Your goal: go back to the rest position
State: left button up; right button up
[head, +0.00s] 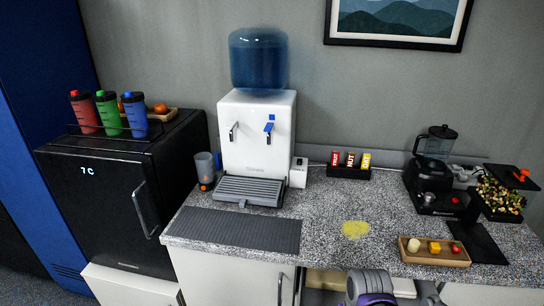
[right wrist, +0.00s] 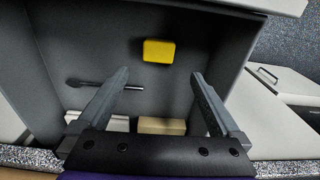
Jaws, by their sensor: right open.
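My right gripper (right wrist: 161,80) is open and empty in the right wrist view, its fingers pointing into an open drawer (right wrist: 55,35). A yellow block, perhaps a sponge (right wrist: 159,51), lies on the drawer floor beyond the fingertips. A dark rod (right wrist: 118,86) shows partly behind the left finger. A beige block (right wrist: 162,126) and a white item lie nearer the wrist. In the head view, part of my purple and grey right arm (head: 372,284) shows at the bottom edge, in front of the counter; its fingertips are hidden there. My left gripper is not in view.
The speckled counter (head: 320,215) carries a water dispenser (head: 257,130), a bar box (head: 348,171), a wooden tray (head: 434,258), a blender (head: 434,170) and a yellow spill (head: 355,229). A black mini fridge (head: 105,200) with bottles stands left. The counter front is close to my arm.

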jog(key=shift+s+a+r+n+t+p, duration=0.45)
jog(key=shift+s+r+t+p, duration=0.35)
jog(key=shift+s+r, duration=0.55)
jog(key=shift+s+a+r+n+t+p, duration=0.45)
jog(key=shift+s+r+t+p, duration=0.45)
jog(key=shift+s, duration=0.7)
jog(key=shift+s+a+r+n+t+p, duration=0.3)
jog(key=shift+s+a+r+t+p, duration=0.3)
jog(key=shift+s+r, duration=0.8)
jog(key=shift+d+f, duration=0.1)
jog(key=shift+f, duration=0.05)
